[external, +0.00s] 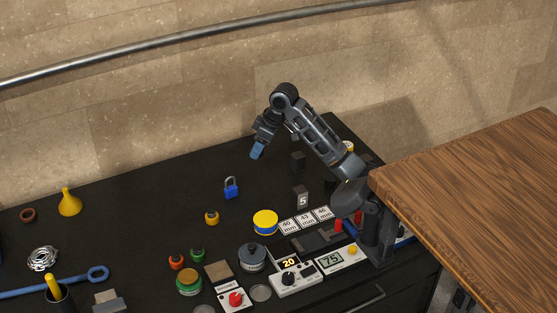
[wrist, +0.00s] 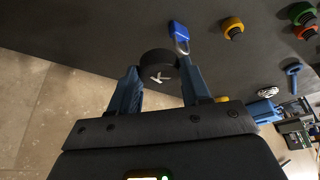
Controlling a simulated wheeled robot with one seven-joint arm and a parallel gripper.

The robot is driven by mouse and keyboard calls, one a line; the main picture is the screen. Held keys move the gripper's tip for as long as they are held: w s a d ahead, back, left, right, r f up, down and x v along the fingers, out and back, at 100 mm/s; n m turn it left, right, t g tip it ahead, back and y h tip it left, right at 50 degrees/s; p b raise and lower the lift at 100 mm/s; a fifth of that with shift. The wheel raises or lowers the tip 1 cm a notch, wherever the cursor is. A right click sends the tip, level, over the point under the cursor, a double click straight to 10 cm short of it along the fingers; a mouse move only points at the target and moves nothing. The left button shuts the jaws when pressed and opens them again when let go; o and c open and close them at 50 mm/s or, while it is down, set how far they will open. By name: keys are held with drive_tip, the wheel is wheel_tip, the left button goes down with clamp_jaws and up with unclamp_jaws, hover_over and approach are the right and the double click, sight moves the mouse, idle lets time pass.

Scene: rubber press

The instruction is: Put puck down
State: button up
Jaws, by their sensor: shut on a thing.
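My gripper (external: 257,152) is over the back part of the black counter, its blue fingers pointing down. In the wrist view, my gripper (wrist: 160,73) is shut on a dark round puck (wrist: 157,62) with a pale "K" on its face. The puck sits between the two blue fingertips. In the external view I cannot make out the puck, and I cannot tell whether its underside touches the counter.
A dark block (external: 298,161) and a block marked 5 (external: 301,198) stand to the right. A yellow-topped tin (external: 265,221) and control boxes are nearer the front. The wooden table (external: 480,190) is at right.

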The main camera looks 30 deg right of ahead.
drive_tip(key=s+a+n, duration=0.1)
drive_tip(key=s+a, duration=0.2)
drive_tip(key=a, duration=0.5)
drive_tip(key=s+a+n, duration=0.2)
drive_tip(key=a, duration=0.6)
hover_over(182, 230)
drive_tip(key=d, duration=0.1)
drive_tip(key=shift+g, duration=0.4)
drive_tip(key=f, duration=0.8)
drive_tip(key=s+f, duration=0.1)
drive_tip(key=f, duration=0.3)
drive_tip(key=shift+d, duration=0.15)
drive_tip(key=shift+f, duration=2)
drive_tip(key=shift+f, duration=0.15)
drive_tip(key=o, duration=1)
drive_tip(key=shift+o, duration=0.2)
